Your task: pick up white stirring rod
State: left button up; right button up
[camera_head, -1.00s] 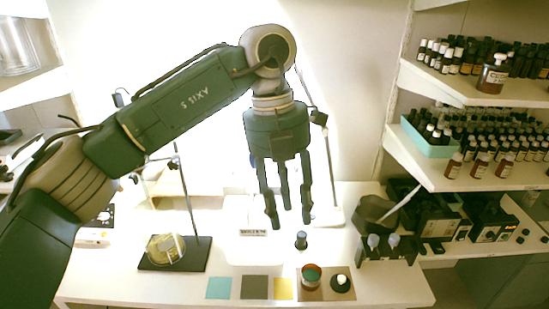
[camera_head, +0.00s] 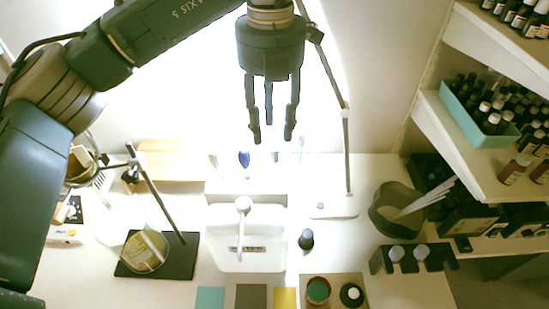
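White stirring rods (camera_head: 430,197), perhaps two, lean out of an olive-grey bowl (camera_head: 377,219) on the right side of the table. Their upper ends point up and to the right, and their lower ends are hidden in the bowl. My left gripper (camera_head: 271,138) hangs fingers-down above the back of the table, up and to the left of the bowl. Its fingers are apart with nothing between them. My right gripper is out of view.
A white scale-like device (camera_head: 250,258) stands below the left gripper. A thin stand (camera_head: 346,150) rises between gripper and bowl. A dark bottle holder (camera_head: 378,262) is in front of the bowl. Shelves with bottles (camera_head: 435,120) overhang the right side.

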aim_at(274, 148)
pick_arm(q)
jog(key=f, duration=0.3)
jog(key=shift+s+f+p, duration=0.1)
jog(key=shift+s+p, duration=0.1)
jog(key=shift+p, duration=0.15)
jog(key=shift+w+f, duration=0.1)
jog(key=shift+f, duration=0.2)
jog(key=f+p, duration=0.2)
jog(key=f, duration=0.1)
jog(key=f+p, duration=0.1)
jog(key=shift+w+d+f, duration=0.15)
jog(key=shift+w+d, duration=0.1)
jog(key=shift+w, duration=0.05)
jog(key=shift+f, duration=0.3)
jog(key=shift+c, duration=1)
grip_shut()
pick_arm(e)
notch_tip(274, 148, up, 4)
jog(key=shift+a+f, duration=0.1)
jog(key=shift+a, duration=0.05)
